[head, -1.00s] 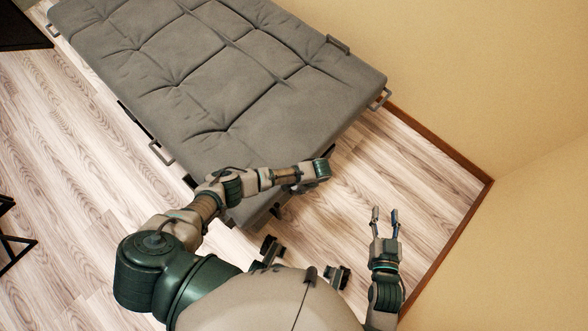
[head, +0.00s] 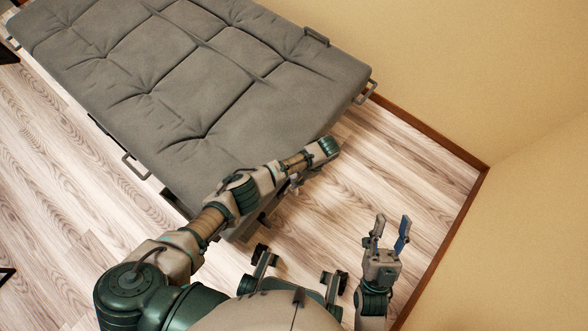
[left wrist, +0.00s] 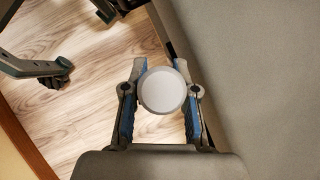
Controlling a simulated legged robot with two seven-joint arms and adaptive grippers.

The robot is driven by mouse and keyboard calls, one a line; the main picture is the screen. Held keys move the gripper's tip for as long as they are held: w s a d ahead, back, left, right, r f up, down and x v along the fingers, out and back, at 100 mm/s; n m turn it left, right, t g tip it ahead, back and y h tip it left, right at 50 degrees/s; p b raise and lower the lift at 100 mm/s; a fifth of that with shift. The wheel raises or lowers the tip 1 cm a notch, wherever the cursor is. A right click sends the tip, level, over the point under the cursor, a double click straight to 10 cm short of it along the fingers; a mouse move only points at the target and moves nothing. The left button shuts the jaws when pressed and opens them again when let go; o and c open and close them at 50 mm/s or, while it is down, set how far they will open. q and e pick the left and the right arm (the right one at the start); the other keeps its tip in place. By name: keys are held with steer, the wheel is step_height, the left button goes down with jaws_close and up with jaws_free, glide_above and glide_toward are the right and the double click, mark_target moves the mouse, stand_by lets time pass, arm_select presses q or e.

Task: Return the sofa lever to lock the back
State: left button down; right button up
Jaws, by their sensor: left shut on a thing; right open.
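The grey sofa (head: 190,75) lies flat with its tufted cushions in the head view. Its side also fills the right of the left wrist view (left wrist: 265,70). My left gripper (left wrist: 161,70) is shut on a round pale-grey knob, the end of the sofa lever (left wrist: 162,92), beside the sofa. The knob sits between the two fingers; the rest of the lever is hidden. In the head view my left wrist is at the sofa's near end, and my arm mostly hides the gripper and lever. My right gripper (head: 391,232) is open and empty, over the floor to the right.
A tan wall (head: 480,70) with a brown baseboard (head: 435,138) bounds the right side. Metal loops (head: 136,165) stick out from the sofa's edges. Bare wood floor (head: 400,175) lies between the sofa's near end and the wall. Dark objects show at the left edge.

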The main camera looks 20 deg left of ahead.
arm_select(q)
steer(key=c, duration=0.9)
jaws_free()
steer(key=shift+w+d+r, duration=0.1)
steer(key=shift+w+r, duration=0.05)
steer(key=v, duration=1.1)
steer(key=shift+w+d+r, duration=0.1)
steer(key=shift+r, duration=0.1)
